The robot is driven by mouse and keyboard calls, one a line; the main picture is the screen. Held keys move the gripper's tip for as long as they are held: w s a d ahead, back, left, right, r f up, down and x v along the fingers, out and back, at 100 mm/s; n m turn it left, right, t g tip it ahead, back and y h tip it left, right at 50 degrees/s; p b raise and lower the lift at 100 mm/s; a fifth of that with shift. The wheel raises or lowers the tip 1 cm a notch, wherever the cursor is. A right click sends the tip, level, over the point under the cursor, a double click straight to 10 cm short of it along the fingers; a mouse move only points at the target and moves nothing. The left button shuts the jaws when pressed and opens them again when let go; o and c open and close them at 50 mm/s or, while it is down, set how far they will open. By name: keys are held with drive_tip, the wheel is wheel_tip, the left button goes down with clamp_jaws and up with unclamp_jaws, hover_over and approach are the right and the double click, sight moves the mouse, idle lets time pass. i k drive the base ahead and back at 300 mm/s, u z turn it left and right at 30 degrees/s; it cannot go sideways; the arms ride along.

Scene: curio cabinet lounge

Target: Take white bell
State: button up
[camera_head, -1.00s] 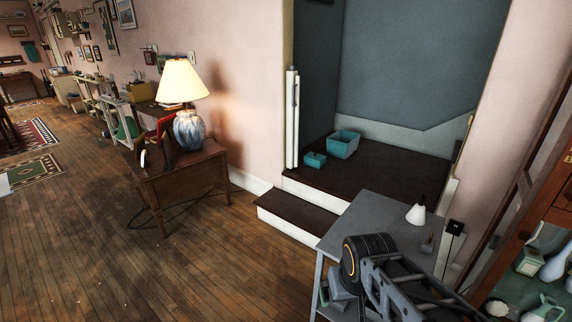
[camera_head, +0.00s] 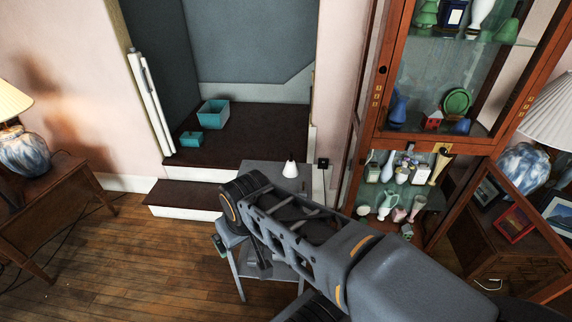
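A small white bell (camera_head: 290,169) with a dark handle stands upright on a small grey table (camera_head: 262,172) near the middle of the head view. My dark grey arm reaches across the lower middle, in front of the table, and hides much of its top. The end of my arm is left of and nearer than the bell, apart from it in the picture. My gripper's fingers cannot be made out clearly, so whether they are open or shut does not show.
A glass curio cabinet (camera_head: 383,143) with vases and figurines stands at the right. Dark steps (camera_head: 190,197) lead to an alcove with teal boxes (camera_head: 213,113). A wooden side table (camera_head: 62,205) with a lamp is at the left.

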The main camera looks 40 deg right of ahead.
sight(291, 170)
drive_tip(key=u, duration=2.7)
drive_tip(key=k, duration=1.5)
drive_tip(key=z, duration=1.6)
drive_tip(key=i, duration=0.5)
drive_tip(key=z, duration=0.05)
